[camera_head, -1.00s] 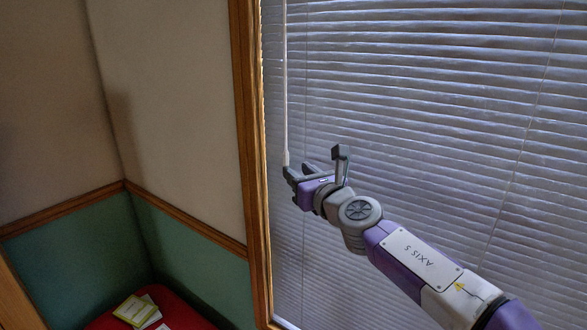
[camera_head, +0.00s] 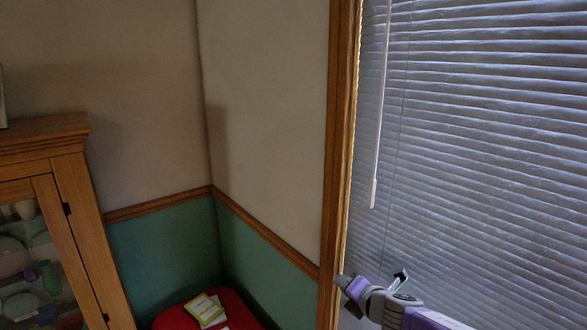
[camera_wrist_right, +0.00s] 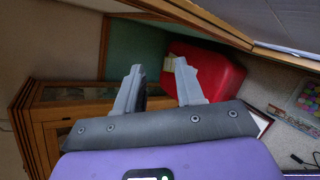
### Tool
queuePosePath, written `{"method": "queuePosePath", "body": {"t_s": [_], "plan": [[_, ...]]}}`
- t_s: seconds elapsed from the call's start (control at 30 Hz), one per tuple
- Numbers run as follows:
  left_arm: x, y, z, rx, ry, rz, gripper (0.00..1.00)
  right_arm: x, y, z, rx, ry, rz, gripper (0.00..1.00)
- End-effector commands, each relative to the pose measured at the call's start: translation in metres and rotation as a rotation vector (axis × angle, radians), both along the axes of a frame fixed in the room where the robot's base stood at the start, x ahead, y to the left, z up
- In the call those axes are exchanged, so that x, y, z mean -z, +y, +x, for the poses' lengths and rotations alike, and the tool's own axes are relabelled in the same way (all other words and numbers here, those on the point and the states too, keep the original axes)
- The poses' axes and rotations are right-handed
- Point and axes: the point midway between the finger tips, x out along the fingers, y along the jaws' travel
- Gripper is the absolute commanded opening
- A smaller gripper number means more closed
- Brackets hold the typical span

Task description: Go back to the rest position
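My right gripper (camera_head: 372,279) is low in the head view, in front of the window blinds (camera_head: 480,130). Its two fingers stand apart with nothing between them, as the right wrist view (camera_wrist_right: 158,75) also shows. The pale blind wand (camera_head: 380,120) hangs straight at the left side of the blinds. Its lower end is above the gripper in the picture, apart from the fingers. My left gripper is not in any view.
A wooden glass-front cabinet (camera_head: 85,215) stands at the left. A red seat or box (camera_head: 235,308) with booklets (camera_head: 206,309) on it is in the corner. A wooden window frame (camera_head: 338,150) borders the blinds. The right wrist view shows floor with a colourful tray (camera_wrist_right: 304,100).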

Motion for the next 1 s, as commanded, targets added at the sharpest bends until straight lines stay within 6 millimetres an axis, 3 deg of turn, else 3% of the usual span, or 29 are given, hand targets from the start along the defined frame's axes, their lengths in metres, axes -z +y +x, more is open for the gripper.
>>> {"method": "queuePosePath", "body": {"t_s": [0.03,0.2,0.37,0.5,0.63,0.8,0.9,1.0], "plan": [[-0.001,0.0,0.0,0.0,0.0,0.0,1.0,0.044,0.006,-0.006,0.051,0.129,0.122,0.38],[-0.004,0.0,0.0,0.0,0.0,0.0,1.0,0.168,0.026,-0.047,0.332,0.543,0.554,0.38],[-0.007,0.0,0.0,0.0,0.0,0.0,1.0,0.267,0.037,-0.109,0.744,0.899,0.927,0.38],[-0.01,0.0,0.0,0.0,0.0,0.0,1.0,0.336,0.042,-0.177,1.208,1.134,1.191,0.38],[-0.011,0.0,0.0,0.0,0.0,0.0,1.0,0.38,0.044,-0.242,1.666,1.245,1.35,0.38],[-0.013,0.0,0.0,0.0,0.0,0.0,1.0,0.406,0.044,-0.304,2.111,1.246,1.433,0.38],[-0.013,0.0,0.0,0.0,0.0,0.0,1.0,0.412,0.043,-0.321,2.239,1.226,1.447,0.38],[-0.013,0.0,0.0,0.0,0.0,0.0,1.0,0.413,0.043,-0.324,2.27,1.219,1.451,0.38]]}}
